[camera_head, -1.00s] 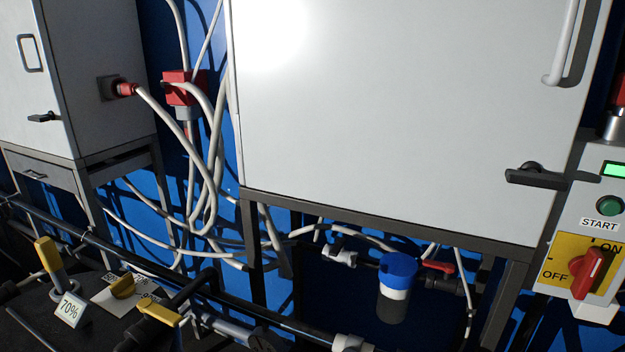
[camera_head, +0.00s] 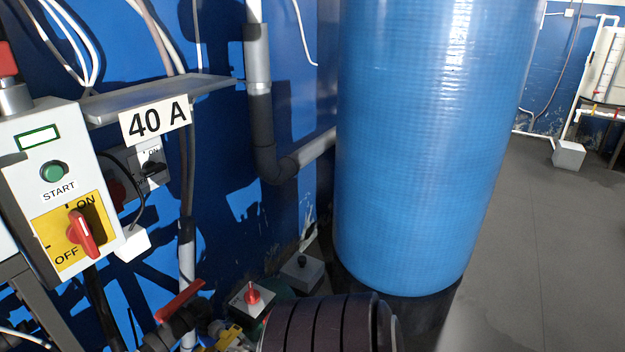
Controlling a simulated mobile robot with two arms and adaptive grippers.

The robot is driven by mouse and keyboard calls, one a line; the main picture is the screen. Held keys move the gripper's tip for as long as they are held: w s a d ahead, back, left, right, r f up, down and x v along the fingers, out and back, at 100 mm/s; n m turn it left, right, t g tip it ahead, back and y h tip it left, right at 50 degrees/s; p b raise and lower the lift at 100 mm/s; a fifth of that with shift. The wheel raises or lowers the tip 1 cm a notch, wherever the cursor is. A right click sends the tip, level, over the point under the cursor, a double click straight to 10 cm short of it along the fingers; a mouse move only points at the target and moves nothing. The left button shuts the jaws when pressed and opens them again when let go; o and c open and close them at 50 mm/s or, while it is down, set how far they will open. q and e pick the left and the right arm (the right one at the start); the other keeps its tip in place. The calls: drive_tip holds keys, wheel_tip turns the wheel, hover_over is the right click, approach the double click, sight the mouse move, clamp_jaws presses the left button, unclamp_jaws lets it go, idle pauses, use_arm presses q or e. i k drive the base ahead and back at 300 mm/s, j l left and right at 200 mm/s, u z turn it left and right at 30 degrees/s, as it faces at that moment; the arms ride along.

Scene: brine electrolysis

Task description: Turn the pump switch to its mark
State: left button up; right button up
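A small pale box (camera_head: 247,301) with a red knob (camera_head: 252,293) and small dark lettering sits low at the bottom centre, beside a dark ribbed cylinder (camera_head: 318,328). Higher at left, a red rotary handle (camera_head: 82,235) sits on a yellow ON/OFF plate (camera_head: 62,252) on a white control box. It stands tilted, its top end leaning left. A small dark switch (camera_head: 152,168) with an ON label is on the wall below the 40 A sign. No label names any of these as the pump switch. Neither gripper is in view.
A large blue tank (camera_head: 425,140) fills the centre right. A grey shelf (camera_head: 205,86) with the 40 A sign (camera_head: 156,119) juts from the wall. Red-handled valve pipework (camera_head: 180,302) is at the bottom. Open grey floor (camera_head: 545,260) lies at right.

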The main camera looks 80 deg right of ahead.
sight(251, 296)
drive_tip(key=z, duration=2.1)
drive_tip(key=l+u, duration=0.3)
drive_tip(key=k+l+u, duration=0.1)
drive_tip(key=u, duration=0.2)
